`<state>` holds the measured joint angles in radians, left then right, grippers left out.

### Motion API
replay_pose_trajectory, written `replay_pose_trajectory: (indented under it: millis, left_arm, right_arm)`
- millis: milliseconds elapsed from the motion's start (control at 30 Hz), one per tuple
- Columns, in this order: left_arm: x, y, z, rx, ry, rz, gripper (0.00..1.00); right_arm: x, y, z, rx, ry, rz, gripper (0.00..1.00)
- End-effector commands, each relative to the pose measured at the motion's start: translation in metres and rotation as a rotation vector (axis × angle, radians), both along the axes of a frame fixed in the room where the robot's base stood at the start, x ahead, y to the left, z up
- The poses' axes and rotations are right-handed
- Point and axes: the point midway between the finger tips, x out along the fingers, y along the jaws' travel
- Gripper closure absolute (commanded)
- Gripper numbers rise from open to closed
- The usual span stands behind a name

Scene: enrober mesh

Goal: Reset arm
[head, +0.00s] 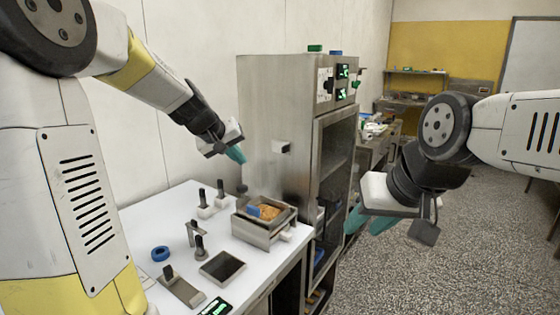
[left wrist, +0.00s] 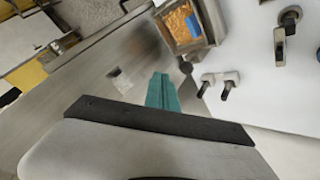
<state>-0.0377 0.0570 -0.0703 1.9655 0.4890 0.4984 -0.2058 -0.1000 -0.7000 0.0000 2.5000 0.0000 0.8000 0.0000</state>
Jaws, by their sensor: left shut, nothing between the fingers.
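My left gripper (head: 238,157) hangs above the back of the white table, beside the steel cabinet. Its teal fingers are shut and empty; they also show in the left wrist view (left wrist: 162,92). My right gripper (head: 368,222) is at the right, out over the floor in front of the cabinet. Its teal fingers point down and left, partly hidden by its white body, so I cannot tell how far apart they are. A metal box (head: 264,231) with orange contents and a blue piece stands on the table, below and apart from my left gripper.
The steel cabinet (head: 275,110) stands close to my left gripper. The white table (head: 150,215) bears several small black-handled fittings, a blue ring (head: 160,254) and a dark square plate (head: 222,268). Speckled floor (head: 480,220) is open at the right.

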Motion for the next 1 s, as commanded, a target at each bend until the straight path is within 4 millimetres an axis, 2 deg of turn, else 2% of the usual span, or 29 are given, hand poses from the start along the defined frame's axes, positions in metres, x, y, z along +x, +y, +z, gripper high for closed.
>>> replay_pose_trajectory:
  millis: [33, 200, 400, 500, 600, 700, 1000]
  left_arm:
    - [-0.028, -0.003, 0.012, 0.016, -0.004, -0.028, 1.0]
    - [-0.117, -0.008, 0.023, 0.091, 0.013, -0.108, 1.0]
    - [-0.215, -0.003, 0.013, 0.201, 0.036, -0.175, 1.0]
    - [-0.251, 0.002, 0.003, 0.251, 0.045, -0.191, 1.0]
    - [-0.275, 0.006, -0.006, 0.288, 0.053, -0.2, 1.0]
    - [-0.287, 0.009, -0.011, 0.31, 0.058, -0.205, 1.0]
    - [-0.292, 0.011, -0.014, 0.318, 0.061, -0.205, 1.0]
  right_arm:
    - [0.0, 0.0, 0.0, 0.0, 0.0, 0.0, 0.64]
    - [0.0, 0.0, 0.0, 0.0, 0.0, 0.0, 0.64]
    - [0.0, 0.0, 0.0, 0.0, 0.0, 0.0, 0.64]
    - [0.0, 0.0, 0.0, 0.0, 0.0, 0.0, 0.64]
    - [0.0, 0.0, 0.0, 0.0, 0.0, 0.0, 0.64]
    - [0.0, 0.0, 0.0, 0.0, 0.0, 0.0, 0.64]
    - [0.0, 0.0, 0.0, 0.0, 0.0, 0.0, 0.64]
